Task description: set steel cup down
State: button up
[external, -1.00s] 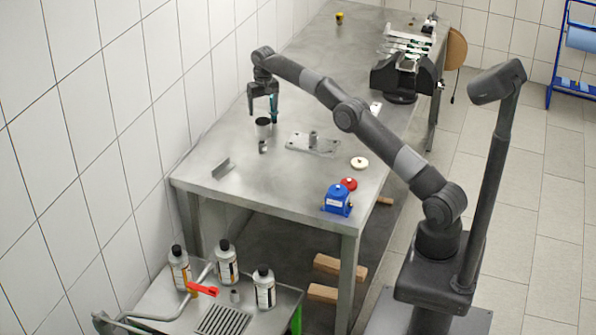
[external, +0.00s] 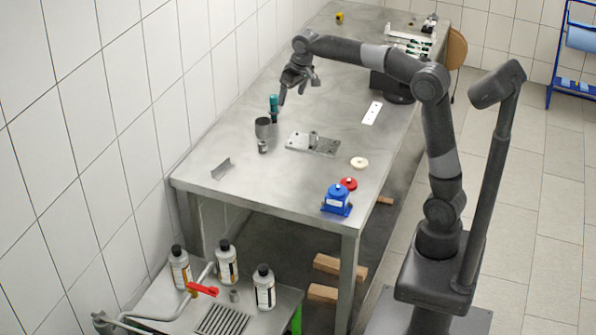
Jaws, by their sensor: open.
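The steel cup (external: 263,128) stands upright on the metal table (external: 215,150), left of the flat metal plate with a post. It is grey and open at the top. A small dark cylindrical part (external: 263,146) is just in front of it; I cannot tell whether they touch. My gripper (external: 291,98) is open and empty, up and to the right of the cup and clear of it. Its fingers point down over the table.
A teal-handled tool (external: 274,108) stands behind the cup. The metal plate with a post (external: 314,143) lies to the right. A white disc (external: 359,163), a red part (external: 349,184) and a blue housing (external: 337,200) are near the right edge. An angle bracket (external: 221,168) lies front left.

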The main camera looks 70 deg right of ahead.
jog(key=s+a+f+n+t, duration=0.1)
jog(key=s+a, duration=0.2)
jog(key=s, duration=0.5)
jog(key=s+a+n, duration=0.1)
jog(key=s+a, duration=0.1)
jog(key=s, duration=0.6)
jog(key=s+a+f+n+t, duration=0.1)
jog(key=s+a+f, duration=0.2)
jog(key=s+f, duration=0.7)
jog(key=s, duration=0.5)
jog(key=shift+s+f+n+t+y, duration=0.15)
jog(key=shift+n+t+y, duration=0.15)
